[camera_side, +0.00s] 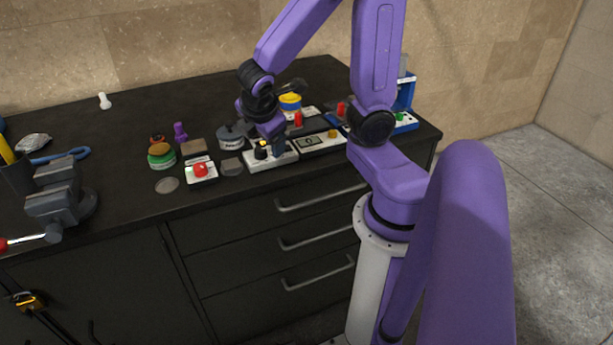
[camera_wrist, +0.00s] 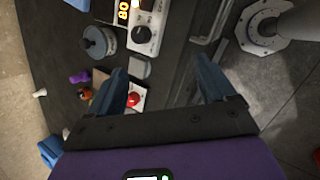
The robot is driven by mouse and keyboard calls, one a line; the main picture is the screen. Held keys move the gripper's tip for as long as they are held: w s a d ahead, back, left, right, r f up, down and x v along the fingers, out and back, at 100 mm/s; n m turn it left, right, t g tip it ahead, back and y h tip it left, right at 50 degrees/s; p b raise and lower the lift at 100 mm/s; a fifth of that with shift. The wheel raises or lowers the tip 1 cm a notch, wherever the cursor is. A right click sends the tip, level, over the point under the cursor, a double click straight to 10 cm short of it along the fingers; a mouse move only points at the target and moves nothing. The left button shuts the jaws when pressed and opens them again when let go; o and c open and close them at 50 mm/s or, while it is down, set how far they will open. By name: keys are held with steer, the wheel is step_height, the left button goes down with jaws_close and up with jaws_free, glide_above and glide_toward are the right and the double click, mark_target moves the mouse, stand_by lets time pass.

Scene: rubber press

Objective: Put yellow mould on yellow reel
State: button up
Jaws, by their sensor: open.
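Two things with yellow show in the side view, and I cannot tell which is the mould and which the reel. One is a cylinder with a yellow top and blue lower part (camera_side: 290,102) at the back of the bench, behind my gripper. The other is a low round stack with green, yellow and orange layers (camera_side: 160,155), left of my gripper. My gripper (camera_side: 272,142) is above the white control boxes near the bench's front edge. In the wrist view my gripper (camera_wrist: 163,75) has its fingers wide apart, with nothing held between them.
A red button on a white box (camera_side: 200,170) stands near the front edge; it also shows beside the left finger in the wrist view (camera_wrist: 134,99). A dial box (camera_wrist: 143,35) and round grey pot (camera_wrist: 98,40) are close by. A vise (camera_side: 60,195) stands left.

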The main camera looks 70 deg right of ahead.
steer(key=s+a+r+g+y, duration=0.1)
steer(key=s+a+y, duration=0.4)
steer(key=s+a, duration=0.6)
steer(key=s+g, duration=0.1)
steer(key=s, duration=0.2)
steer(key=shift+a+r+m+y, duration=0.15)
steer(key=shift+a+m+y, duration=0.15)
steer(key=shift+y, duration=0.1)
